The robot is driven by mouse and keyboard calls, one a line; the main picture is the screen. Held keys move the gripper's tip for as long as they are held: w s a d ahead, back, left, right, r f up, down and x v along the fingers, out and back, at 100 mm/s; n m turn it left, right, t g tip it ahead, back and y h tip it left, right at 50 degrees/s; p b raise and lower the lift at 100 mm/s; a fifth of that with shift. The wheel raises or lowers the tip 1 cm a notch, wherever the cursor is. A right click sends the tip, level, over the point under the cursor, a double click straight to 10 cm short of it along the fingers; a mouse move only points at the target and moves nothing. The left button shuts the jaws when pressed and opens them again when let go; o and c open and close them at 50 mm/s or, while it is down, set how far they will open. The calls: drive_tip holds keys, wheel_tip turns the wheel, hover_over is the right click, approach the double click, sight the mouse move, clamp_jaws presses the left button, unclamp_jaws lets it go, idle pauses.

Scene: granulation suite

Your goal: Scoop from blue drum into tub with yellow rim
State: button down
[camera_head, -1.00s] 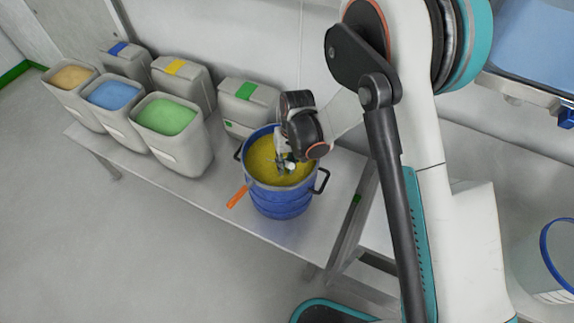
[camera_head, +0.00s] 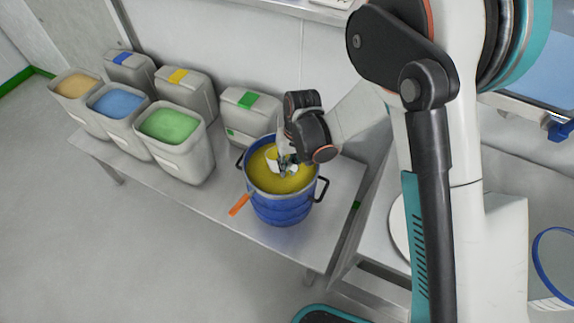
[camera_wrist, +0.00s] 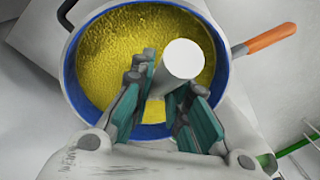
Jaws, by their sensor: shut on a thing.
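The blue drum (camera_head: 281,208) stands on a steel table and holds yellow powder (camera_head: 291,181); its blue rim and the powder (camera_wrist: 110,60) also fill much of the wrist view. My gripper (camera_head: 286,166) is over the drum's mouth, fingers pointing down. It is shut on a white scoop (camera_head: 273,159), whose round white handle (camera_wrist: 183,59) stands between my fingers (camera_wrist: 160,100) in the wrist view. The scoop is at or just above the powder; its bowl is mostly hidden, so I cannot tell its load. No tub with a yellow rim shows.
An orange-handled tool (camera_head: 240,204) lies beside the drum. Open bins of orange, blue and green powder (camera_head: 168,124) stand to the left. Closed containers, one with a green label (camera_head: 247,101), stand behind. A blue-rimmed tub (camera_head: 551,262) is at the far right.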

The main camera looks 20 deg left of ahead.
sight(290, 163)
drive_tip(key=shift+t+y, duration=0.3)
drive_tip(key=shift+t, duration=0.1)
drive_tip(key=shift+s+d+r+p, duration=0.15)
drive_tip(key=shift+r+p, duration=0.3)
drive_tip(key=shift+r, duration=0.65)
drive_tip(key=shift+s+d+r+p, duration=0.15)
drive_tip(key=shift+r+p, duration=0.25)
drive_tip(key=shift+r, duration=0.65)
drive_tip(key=shift+s+d+r+t+y, duration=0.2)
drive_tip(key=shift+r+t+y, duration=0.15)
drive_tip(key=shift+r, duration=0.2)
drive_tip(key=shift+s+d+r+t+y, duration=0.1)
drive_tip(key=shift+s+r+t+y, duration=0.05)
drive_tip(key=shift+r+t+y, duration=0.3)
